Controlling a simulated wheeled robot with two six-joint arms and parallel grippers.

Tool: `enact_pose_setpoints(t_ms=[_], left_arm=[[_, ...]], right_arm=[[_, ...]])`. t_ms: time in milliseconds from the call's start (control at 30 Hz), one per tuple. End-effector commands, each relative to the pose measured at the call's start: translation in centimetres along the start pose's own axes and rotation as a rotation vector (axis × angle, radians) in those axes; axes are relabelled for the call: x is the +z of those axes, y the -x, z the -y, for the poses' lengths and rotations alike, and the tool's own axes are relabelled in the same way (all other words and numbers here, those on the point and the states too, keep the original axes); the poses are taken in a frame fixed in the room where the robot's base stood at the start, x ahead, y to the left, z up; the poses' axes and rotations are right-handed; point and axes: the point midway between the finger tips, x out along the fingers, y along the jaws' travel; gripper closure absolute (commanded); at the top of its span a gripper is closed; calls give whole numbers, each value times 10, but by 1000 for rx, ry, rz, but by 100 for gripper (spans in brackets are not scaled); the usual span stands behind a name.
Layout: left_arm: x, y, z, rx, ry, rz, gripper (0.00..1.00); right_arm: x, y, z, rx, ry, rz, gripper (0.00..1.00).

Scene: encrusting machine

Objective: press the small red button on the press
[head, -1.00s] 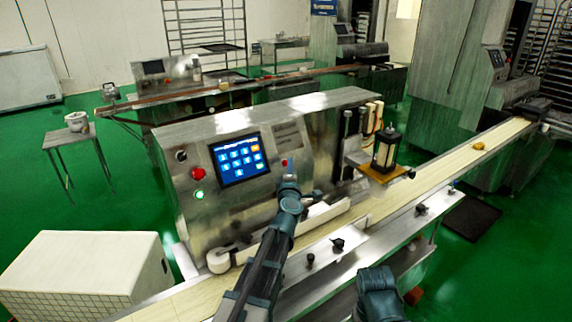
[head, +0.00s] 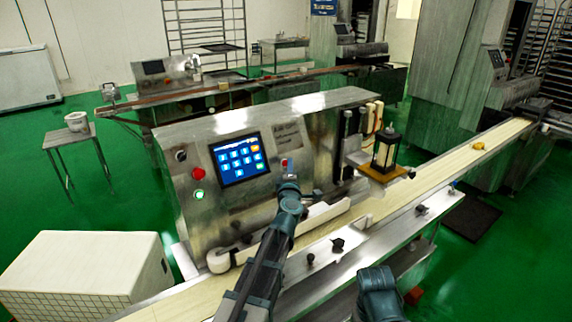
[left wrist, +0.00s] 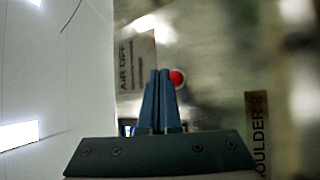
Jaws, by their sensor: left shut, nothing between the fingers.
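The small red button (head: 284,162) is on the front panel of the steel press (head: 240,215), to the right of its blue touchscreen. In the left wrist view the red button (left wrist: 177,78) is round and sits just right of the fingertips. My left gripper (head: 289,176) is in front of the panel, just below the button in the head view. In the left wrist view its two fingers (left wrist: 160,72) are together with nothing between them. I cannot tell whether the fingertips touch the panel. My right gripper is not visible.
A larger red button (head: 198,174) and a lit green button (head: 199,196) are left of the touchscreen (head: 239,159). A conveyor belt (head: 400,197) runs along the press front, below my left arm. A lantern-like object (head: 385,152) stands on a small platform to the right.

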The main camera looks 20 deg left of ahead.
Motion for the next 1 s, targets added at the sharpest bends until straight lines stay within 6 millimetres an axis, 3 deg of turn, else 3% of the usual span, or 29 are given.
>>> enact_pose_setpoints(t_ms=[1000], left_arm=[[-4,-6,4,0,0,0,100]], right_arm=[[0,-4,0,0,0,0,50]])
